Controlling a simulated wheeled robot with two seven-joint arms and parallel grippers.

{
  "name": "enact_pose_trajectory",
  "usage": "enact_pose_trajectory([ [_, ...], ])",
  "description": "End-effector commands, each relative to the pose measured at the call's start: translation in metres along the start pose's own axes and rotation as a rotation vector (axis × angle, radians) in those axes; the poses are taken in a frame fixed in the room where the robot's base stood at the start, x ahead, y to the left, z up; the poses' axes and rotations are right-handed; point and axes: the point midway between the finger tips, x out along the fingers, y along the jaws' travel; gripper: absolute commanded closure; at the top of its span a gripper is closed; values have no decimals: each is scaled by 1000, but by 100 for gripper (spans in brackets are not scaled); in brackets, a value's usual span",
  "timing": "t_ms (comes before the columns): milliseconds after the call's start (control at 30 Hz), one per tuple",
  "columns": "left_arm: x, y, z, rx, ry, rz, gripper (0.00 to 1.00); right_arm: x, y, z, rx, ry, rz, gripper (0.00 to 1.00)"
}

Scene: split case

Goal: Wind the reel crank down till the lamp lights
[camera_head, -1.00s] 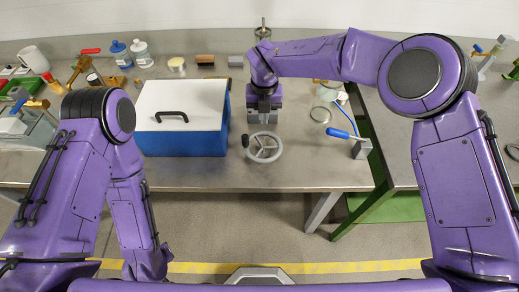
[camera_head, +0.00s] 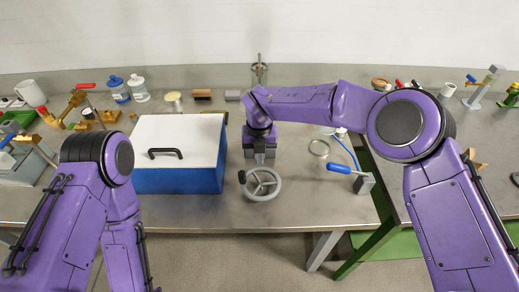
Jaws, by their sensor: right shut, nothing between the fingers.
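The reel crank shows as a grey spoked handwheel (camera_head: 264,195) near the front edge of the steel bench. A black knob (camera_head: 242,177) stands at the left of its rim. My right gripper (camera_head: 260,160) points down just behind the wheel, shut and empty. I cannot tell from this view whether it touches the wheel. The reel and its line cannot be made out. I cannot pick out a lamp, lit or unlit. My left arm hangs at the lower left, and its gripper is out of the picture.
A blue case with a white lid (camera_head: 178,142) and black handle stands left of the wheel. A blue-handled lever on a grey block (camera_head: 364,183) stands to the right. Bottles (camera_head: 138,88) and small blocks line the back. Bare bench lies between the wheel and the lever.

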Motion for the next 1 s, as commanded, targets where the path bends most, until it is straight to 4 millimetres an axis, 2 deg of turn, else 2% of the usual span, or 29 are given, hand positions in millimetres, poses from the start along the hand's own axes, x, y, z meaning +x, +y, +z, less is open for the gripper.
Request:
enact_pose_trajectory([
  [233, 0, 0, 0, 0, 0, 0, 57, 0, 0, 2, 1, 0, 1, 100],
  [633, 0, 0, 0, 0, 0, 0, 57, 0, -12, 15, 1, 0, 1, 100],
  [1000, -3, 0, -1, 0, 0, 0, 57, -4, -13, 16, 0, 0, 1, 100],
])
